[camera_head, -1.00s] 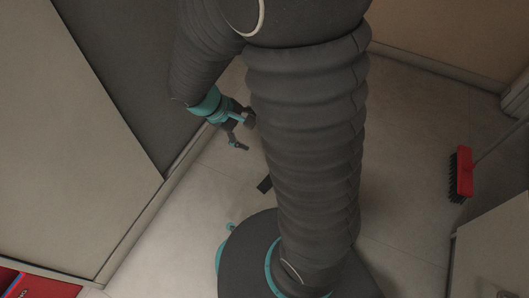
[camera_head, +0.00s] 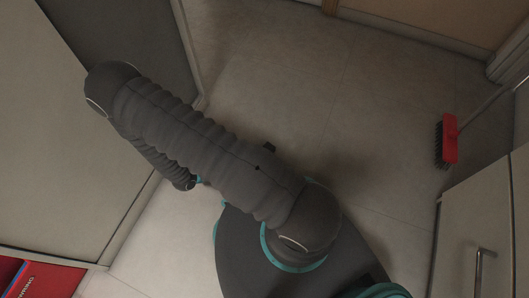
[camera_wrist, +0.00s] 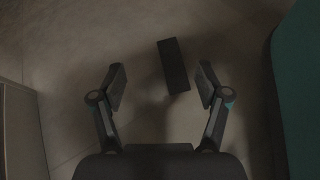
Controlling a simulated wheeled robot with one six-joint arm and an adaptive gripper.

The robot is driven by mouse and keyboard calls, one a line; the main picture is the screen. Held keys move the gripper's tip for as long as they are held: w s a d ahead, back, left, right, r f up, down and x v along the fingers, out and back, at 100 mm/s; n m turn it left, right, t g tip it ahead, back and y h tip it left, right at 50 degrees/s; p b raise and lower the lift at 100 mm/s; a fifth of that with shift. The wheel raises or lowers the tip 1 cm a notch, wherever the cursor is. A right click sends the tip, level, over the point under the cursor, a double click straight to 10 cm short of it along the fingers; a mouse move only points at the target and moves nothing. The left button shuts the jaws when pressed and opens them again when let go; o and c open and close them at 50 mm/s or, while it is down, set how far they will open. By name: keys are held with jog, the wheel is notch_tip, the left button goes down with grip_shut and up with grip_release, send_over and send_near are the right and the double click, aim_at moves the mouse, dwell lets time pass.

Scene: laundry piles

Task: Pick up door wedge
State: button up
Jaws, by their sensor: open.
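The door wedge (camera_wrist: 173,65) is a dark, narrow block lying on the floor. In the wrist view it sits between and slightly ahead of my two fingers, nearer the right finger. My gripper (camera_wrist: 161,77) is open, with a finger on each side and nothing held. A gap of floor shows between the wedge and the left finger; I cannot tell how high the fingers are above it. In the head view a small dark end, likely the wedge (camera_head: 269,148), shows past my arm, which hides the rest and most of my gripper.
A red brush head (camera_head: 447,141) with dark bristles stands on the floor at the right. A cabinet (camera_head: 480,225) with a handle is at the lower right. A red box (camera_head: 45,280) is at the lower left. The tiled floor (camera_head: 330,100) beyond my arm is clear.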

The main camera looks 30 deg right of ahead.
jog(key=f+n, duration=0.1)
jog(key=s+f+t, duration=0.1)
jog(key=f, duration=0.1)
jog(key=s+f+n, duration=0.1)
jog(key=f, duration=0.1)
jog(key=shift+d+f+n, duration=0.15)
jog(key=shift+n, duration=0.15)
jog(key=shift+s+d+f+t, duration=0.15)
jog(key=shift+d+f+t, duration=0.15)
jog(key=shift+f, duration=0.2)
jog(key=b+x, duration=0.1)
jog(key=x, duration=1.2)
jog(key=shift+f, duration=0.3)
jog(key=c, duration=1.3)
jog(key=shift+o, duration=0.2)
